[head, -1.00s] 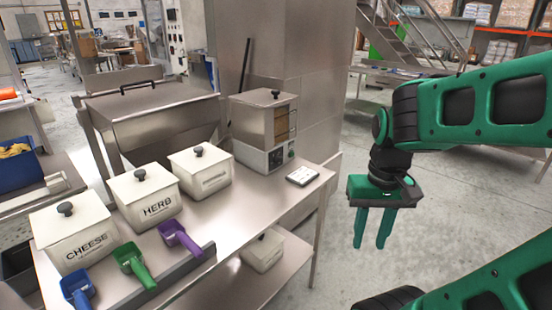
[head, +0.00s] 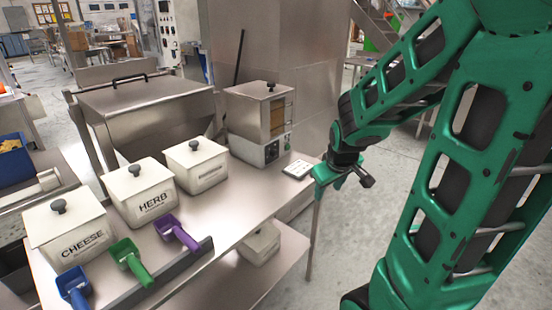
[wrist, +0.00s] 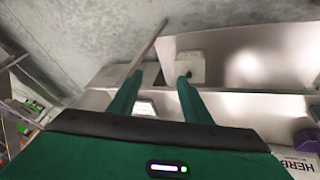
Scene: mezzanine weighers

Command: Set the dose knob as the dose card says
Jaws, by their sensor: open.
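The steel doser (head: 262,110) stands at the back right corner of the steel table, with a pale front panel. A dark dose knob (head: 271,152) shows small on that panel; its setting is too small to read. The white dose card (head: 298,169) lies on the table in front of the doser to the right; its writing cannot be read. My gripper (head: 340,183) is beside the table's right edge, right of the card, apart from the knob. In the wrist view my gripper (wrist: 157,88) is open and empty, its fingers spread.
Lidded white bins, including CHEESE (head: 72,229) and HERB (head: 140,195), line the table's left. Blue (head: 76,288), green (head: 130,260) and purple (head: 177,232) scoops sit along a front rail. The table's right part is mostly bare. A steel column stands behind the doser.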

